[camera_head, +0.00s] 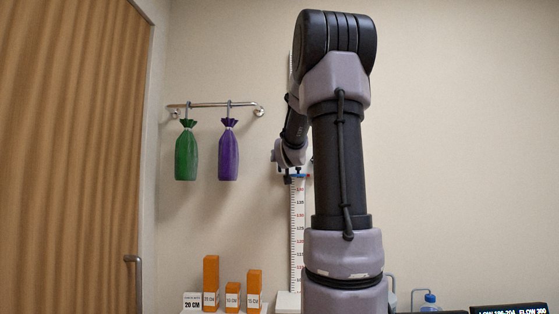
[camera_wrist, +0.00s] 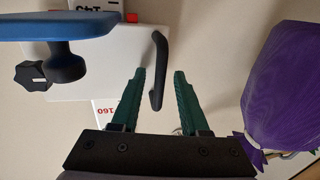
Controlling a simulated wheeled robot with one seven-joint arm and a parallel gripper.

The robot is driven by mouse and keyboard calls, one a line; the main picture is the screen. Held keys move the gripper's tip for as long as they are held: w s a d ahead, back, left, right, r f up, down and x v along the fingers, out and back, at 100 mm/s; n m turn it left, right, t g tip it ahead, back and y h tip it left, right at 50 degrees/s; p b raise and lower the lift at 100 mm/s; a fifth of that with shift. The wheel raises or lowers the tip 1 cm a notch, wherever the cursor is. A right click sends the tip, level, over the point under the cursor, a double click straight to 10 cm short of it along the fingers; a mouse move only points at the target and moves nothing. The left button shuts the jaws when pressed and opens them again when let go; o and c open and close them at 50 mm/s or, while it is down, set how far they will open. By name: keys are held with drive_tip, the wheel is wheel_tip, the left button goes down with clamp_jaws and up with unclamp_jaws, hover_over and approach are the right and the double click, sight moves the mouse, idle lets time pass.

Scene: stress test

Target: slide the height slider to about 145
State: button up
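The height slider is a white carriage (camera_wrist: 100,55) with a blue paddle (camera_wrist: 75,23), a black knob and a black handle (camera_wrist: 157,88) in the wrist view. Its blue part shows small in the head view (camera_head: 301,175). The white scale (camera_head: 297,230) runs down the wall below it. In the wrist view, the scale (camera_wrist: 104,108) shows a red 160 beside the carriage; an upside-down number at the top edge is partly cut off. My gripper (camera_wrist: 160,72) has its green fingers open, with the handle's end between them, nearer the left finger. Contact cannot be told.
A green bag (camera_head: 186,155) and a purple bag (camera_head: 228,157) hang from a wall rail (camera_head: 212,104). The purple bag (camera_wrist: 285,88) is close right of my fingers.

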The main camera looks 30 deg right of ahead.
drive_tip(key=v, duration=1.1)
idle(0.4)
drive_tip(key=s+a+f+g+y, duration=0.4)
drive_tip(key=s+a+f, duration=0.5)
drive_tip(key=s+a, duration=0.2)
drive_tip(key=s+a+f+g+y, duration=0.5)
drive_tip(key=s+a+f, duration=0.5)
drive_tip(key=a, duration=0.3)
drive_tip(key=shift+s+g, duration=0.3)
drive_tip(key=shift+s, duration=0.25)
